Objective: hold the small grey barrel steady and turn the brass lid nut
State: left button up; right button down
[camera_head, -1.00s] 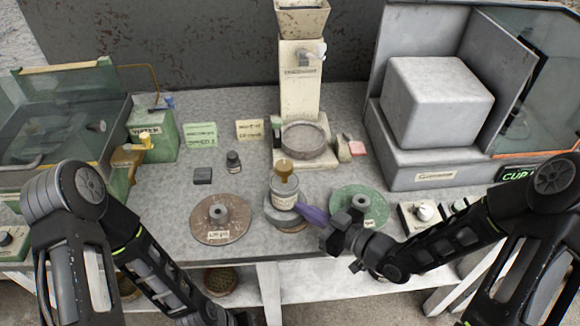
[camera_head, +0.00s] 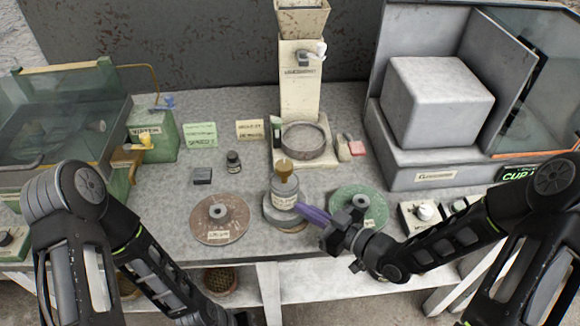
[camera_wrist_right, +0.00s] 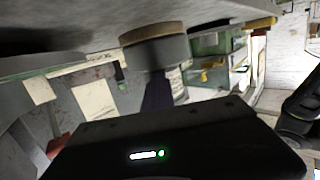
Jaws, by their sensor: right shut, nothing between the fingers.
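The small grey barrel (camera_head: 285,197) stands upright on a round grey base (camera_head: 272,214) near the table's front edge, with a pale label on its side. The brass lid nut (camera_head: 284,169) sits on top of it. My right gripper (camera_head: 301,207) reaches in from the right, its purple fingers shut with nothing between them. The fingertips are close beside the barrel's lower right side; I cannot tell whether they touch. In the right wrist view the round base (camera_wrist_right: 155,52) shows beyond the dark fingers (camera_wrist_right: 157,92). My left arm hangs at the lower left, its gripper out of frame.
A brown disc (camera_head: 220,232) lies left of the barrel and a green disc (camera_head: 373,199) lies right, behind my right gripper. A cream column machine (camera_head: 299,95) stands behind.

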jog(key=c, duration=1.7)
grip_release()
jog(key=v, duration=0.7)
jog(key=shift+s+d, duration=0.15)
jog(key=shift+d, duration=0.05)
